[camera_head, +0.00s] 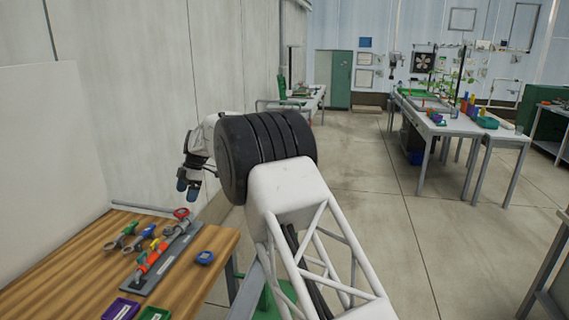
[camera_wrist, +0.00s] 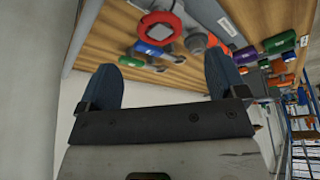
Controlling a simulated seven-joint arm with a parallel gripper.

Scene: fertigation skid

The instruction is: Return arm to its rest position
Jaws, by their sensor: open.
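My gripper (camera_head: 188,188) hangs from my white and black arm above the back edge of a wooden bench. In the wrist view, its two blue fingertips (camera_wrist: 164,85) stand wide apart with nothing between them. A grey skid plate (camera_head: 163,258) lies on the bench, carrying an orange-red fitting (camera_head: 151,262) and a red round handle (camera_head: 181,212). The red handle also shows in the wrist view (camera_wrist: 159,28), beyond the fingers and not touched by them.
The wooden bench (camera_head: 75,268) also holds green and blue handled valves (camera_head: 129,229), a small blue device (camera_head: 205,257) and purple and green trays (camera_head: 121,309). A pale panel (camera_head: 50,150) and wall stand close on the left. Open concrete floor (camera_head: 370,200) lies to the right.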

